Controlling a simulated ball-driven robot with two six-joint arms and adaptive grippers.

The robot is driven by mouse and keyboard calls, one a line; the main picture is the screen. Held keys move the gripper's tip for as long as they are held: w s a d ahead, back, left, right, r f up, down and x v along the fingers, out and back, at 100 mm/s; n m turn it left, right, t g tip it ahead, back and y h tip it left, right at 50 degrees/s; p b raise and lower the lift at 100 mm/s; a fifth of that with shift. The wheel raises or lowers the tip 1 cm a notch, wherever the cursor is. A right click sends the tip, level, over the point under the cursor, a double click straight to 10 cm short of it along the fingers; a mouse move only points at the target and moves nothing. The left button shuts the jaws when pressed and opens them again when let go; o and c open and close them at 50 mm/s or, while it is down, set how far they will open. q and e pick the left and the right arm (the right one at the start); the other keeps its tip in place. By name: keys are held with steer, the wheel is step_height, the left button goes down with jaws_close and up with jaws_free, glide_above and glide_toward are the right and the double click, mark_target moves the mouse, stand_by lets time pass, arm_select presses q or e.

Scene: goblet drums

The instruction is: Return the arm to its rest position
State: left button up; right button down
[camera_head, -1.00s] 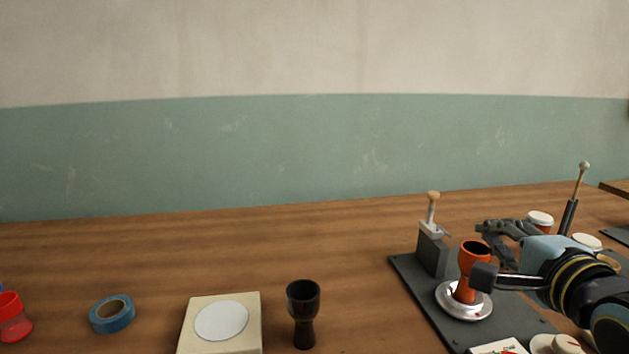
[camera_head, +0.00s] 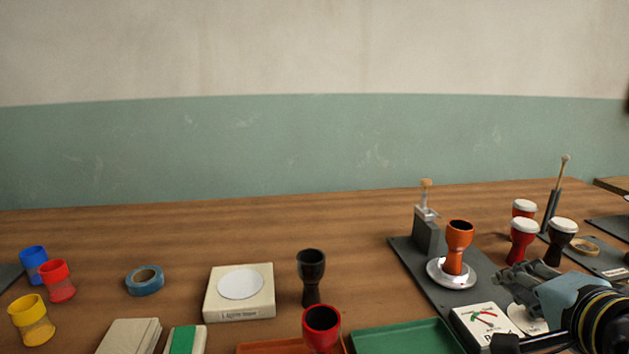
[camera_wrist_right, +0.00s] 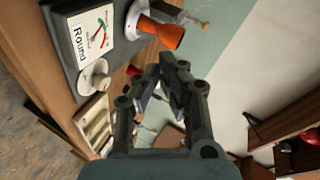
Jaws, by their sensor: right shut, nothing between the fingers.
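My right gripper (camera_head: 513,287) is at the lower right in the head view, right of and nearer than the orange goblet drum (camera_head: 459,240). It is shut and empty; its fingers also show in the wrist view (camera_wrist_right: 168,82). The orange drum stands upright on a round silver plate (camera_head: 437,275) of a dark grey station (camera_head: 403,250). The drum also shows at the top of the wrist view (camera_wrist_right: 165,33), apart from the fingers. My left gripper is not in view.
A dial gauge box (camera_head: 486,322) lies close to my right gripper. White-topped drums (camera_head: 522,238) stand to the right. A black goblet (camera_head: 311,275), a red goblet (camera_head: 321,325) and a green tray (camera_head: 400,338) are in the middle. The back of the table is clear.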

steer(key=s+f+n+g, duration=0.45)
steer(key=s+n, duration=0.35)
steer(key=s, duration=0.4)
steer(key=s+f+n+g, duration=0.4)
steer(key=s+n+g, duration=0.25)
steer(key=s, duration=0.55)
step_height(320, 180, down, 28)
steer(key=s+d, duration=0.2)
steer(key=d, duration=0.1)
steer(key=s+f+g, duration=0.1)
steer(key=s+f, duration=1.4)
steer(key=s, duration=0.2)
steer(key=shift+s+d+h+b, duration=0.3)
steer(key=shift+s, duration=0.1)
